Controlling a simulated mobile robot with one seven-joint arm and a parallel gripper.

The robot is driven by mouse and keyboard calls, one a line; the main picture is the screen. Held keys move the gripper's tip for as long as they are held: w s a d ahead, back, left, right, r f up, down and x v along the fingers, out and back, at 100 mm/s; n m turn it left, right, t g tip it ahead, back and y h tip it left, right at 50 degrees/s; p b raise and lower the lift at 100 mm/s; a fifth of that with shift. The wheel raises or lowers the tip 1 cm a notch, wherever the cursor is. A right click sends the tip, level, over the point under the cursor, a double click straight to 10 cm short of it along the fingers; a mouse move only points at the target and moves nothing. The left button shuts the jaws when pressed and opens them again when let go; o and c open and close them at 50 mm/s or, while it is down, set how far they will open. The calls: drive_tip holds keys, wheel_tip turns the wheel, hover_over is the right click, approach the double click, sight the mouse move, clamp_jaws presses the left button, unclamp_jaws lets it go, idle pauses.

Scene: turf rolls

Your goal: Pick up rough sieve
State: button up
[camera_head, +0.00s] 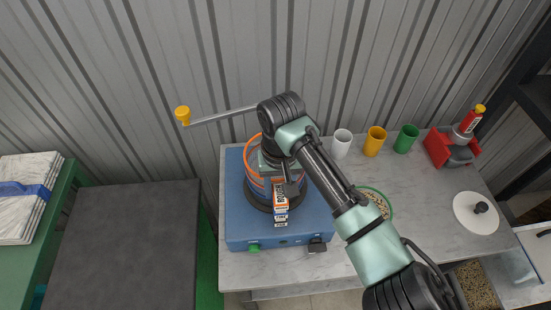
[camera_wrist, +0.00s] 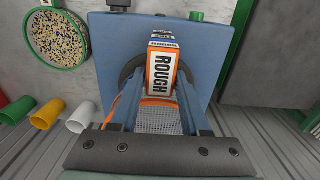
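The rough sieve, with an orange rim (camera_head: 252,150) and a grey mesh (camera_wrist: 160,121), sits on top of the blue shaker machine (camera_head: 240,215). Its white and orange tag reading "ROUGH" (camera_head: 281,197) sticks out at the front and also shows in the wrist view (camera_wrist: 161,72). My gripper (camera_head: 284,186) reaches down over the sieve at the tag. In the wrist view its fingers (camera_wrist: 161,95) lie on either side of the tag. Whether they press on it I cannot tell. My arm hides part of the sieve in the head view.
White (camera_head: 342,143), yellow (camera_head: 375,140) and green (camera_head: 406,138) cups stand behind on the marble table. A green-rimmed sieve with grains (camera_head: 391,205) is partly behind my arm. A red device (camera_head: 437,148) and white lid (camera_head: 470,213) stand right. A dark surface (camera_head: 125,245) is clear.

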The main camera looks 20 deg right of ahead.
clamp_jaws()
drive_tip(key=shift+r, duration=0.15)
